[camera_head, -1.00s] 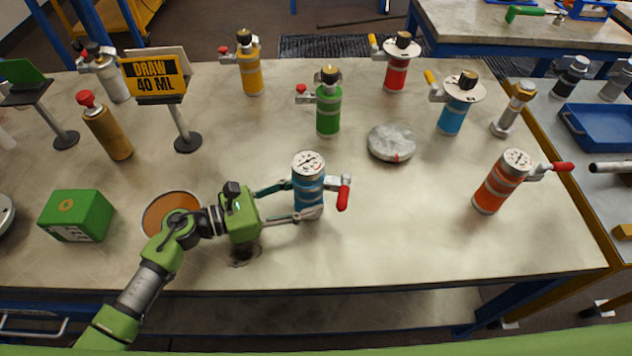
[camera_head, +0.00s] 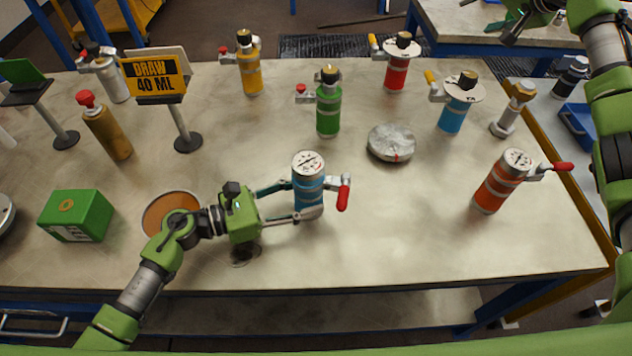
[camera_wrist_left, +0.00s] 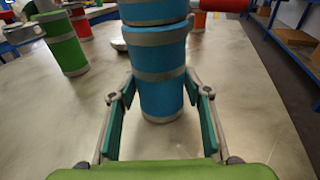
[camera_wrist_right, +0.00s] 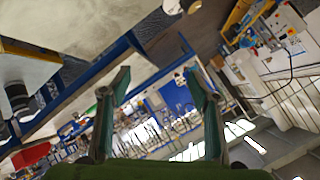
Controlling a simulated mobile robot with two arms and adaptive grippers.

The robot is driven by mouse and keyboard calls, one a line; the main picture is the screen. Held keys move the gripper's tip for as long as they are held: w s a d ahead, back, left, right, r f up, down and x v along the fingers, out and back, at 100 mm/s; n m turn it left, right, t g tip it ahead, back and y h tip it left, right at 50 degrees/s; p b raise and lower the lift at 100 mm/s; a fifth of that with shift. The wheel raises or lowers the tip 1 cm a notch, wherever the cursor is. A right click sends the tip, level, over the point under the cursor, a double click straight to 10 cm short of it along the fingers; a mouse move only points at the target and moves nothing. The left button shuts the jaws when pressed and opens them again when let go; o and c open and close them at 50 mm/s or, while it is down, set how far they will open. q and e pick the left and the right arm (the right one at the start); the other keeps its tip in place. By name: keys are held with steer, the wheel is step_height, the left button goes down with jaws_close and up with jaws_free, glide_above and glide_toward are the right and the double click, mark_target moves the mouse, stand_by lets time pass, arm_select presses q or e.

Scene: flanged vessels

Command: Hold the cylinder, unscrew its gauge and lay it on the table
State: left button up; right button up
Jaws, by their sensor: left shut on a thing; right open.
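A blue cylinder (camera_head: 308,196) with grey bands stands upright at the front middle of the table. A round white-faced gauge (camera_head: 308,163) sits on its top, and a valve with a red handle (camera_head: 344,192) sticks out to its right. My left gripper (camera_head: 300,203) is shut on the blue cylinder from the left; in the left wrist view its fingers flank the cylinder body (camera_wrist_left: 160,95). My right arm is raised at the upper right of the head view. My right gripper (camera_wrist_right: 155,85) is open and empty, well away from the cylinder, with room background between its fingers.
An orange cylinder with a gauge (camera_head: 493,190) leans at the right. A green cylinder (camera_head: 328,108) and a grey round disc (camera_head: 391,143) stand behind. A green box (camera_head: 77,215) and an orange disc (camera_head: 170,212) are at the left. The front right table is clear.

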steer(key=s+a+r+n+g+y, duration=0.1)
steer(key=s+a+n+g+y, duration=0.15)
steer(key=a, duration=1.55)
steer(key=n+g+h, duration=0.4)
steer(key=g, duration=0.4)
glide_above(308, 160)
step_height(308, 160, down, 7)
steer(key=shift+w+a+r, duration=0.1)
steer(key=shift+w, duration=0.05)
steer(key=shift+s+f+h, duration=0.2)
steer(key=shift+f+h, duration=0.05)
steer(key=shift+f, duration=3.35)
